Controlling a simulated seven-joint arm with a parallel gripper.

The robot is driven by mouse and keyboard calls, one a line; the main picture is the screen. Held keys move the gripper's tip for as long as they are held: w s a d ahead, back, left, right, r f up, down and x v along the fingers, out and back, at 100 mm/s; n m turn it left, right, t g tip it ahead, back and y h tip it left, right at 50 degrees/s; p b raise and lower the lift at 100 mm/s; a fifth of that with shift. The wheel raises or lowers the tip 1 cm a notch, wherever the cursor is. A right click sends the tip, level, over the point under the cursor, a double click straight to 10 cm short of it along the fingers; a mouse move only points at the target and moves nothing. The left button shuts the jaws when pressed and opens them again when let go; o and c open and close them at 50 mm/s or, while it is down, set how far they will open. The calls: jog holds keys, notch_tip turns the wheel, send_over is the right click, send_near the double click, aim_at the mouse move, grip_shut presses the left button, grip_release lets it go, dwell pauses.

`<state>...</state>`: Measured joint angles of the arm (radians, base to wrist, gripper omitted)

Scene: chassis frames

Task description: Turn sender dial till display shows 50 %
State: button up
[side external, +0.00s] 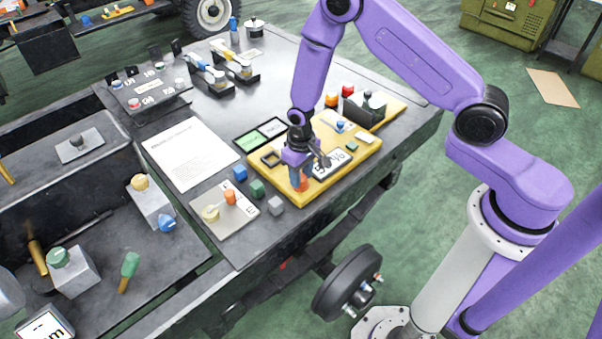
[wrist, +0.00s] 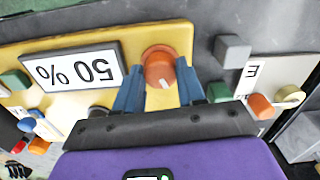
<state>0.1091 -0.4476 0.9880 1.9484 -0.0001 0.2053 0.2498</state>
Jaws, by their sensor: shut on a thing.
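The sender dial (wrist: 159,66) is a round orange knob on a yellow board (wrist: 200,38). A pale mark shows on its edge facing my gripper in the wrist view. My gripper (wrist: 161,84) has its two blue fingers on either side of the dial, shut on it. The display (wrist: 75,72) beside the dial is white with a dark frame and reads 50 %, upside down in the wrist view. In the side view the display (side external: 331,163) is partly covered by my gripper (side external: 301,180), and the dial mostly hidden.
Small blue (side external: 240,173), green (side external: 257,188) and grey (side external: 275,205) cubes lie left of the yellow board. A plate with orange and tan knobs (side external: 222,208) is near the table edge. A paper sheet (side external: 190,153) lies farther left. Red and orange buttons (side external: 340,94) stand behind.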

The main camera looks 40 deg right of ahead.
jog(key=o, duration=1.1)
jog(key=shift+c, duration=0.2)
notch_tip(320, 180, up, 18)
jog(key=shift+f, duration=0.25)
jog(key=s+d+r+n, duration=0.1)
jog(key=s+r+n, duration=0.2)
jog(key=s, duration=0.6)
jog(key=s+d+r+n, duration=0.2)
jog(key=s+r+n, duration=0.1)
jog(key=s, duration=0.7)
jog(key=s+d+r+n, duration=0.1)
jog(key=s+r+n, duration=0.2)
jog(key=s, duration=0.7)
jog(key=n, duration=0.2)
jog(key=shift+d+r+n, duration=0.25)
jog(key=shift+n, duration=0.05)
jog(key=shift+w, duration=0.1)
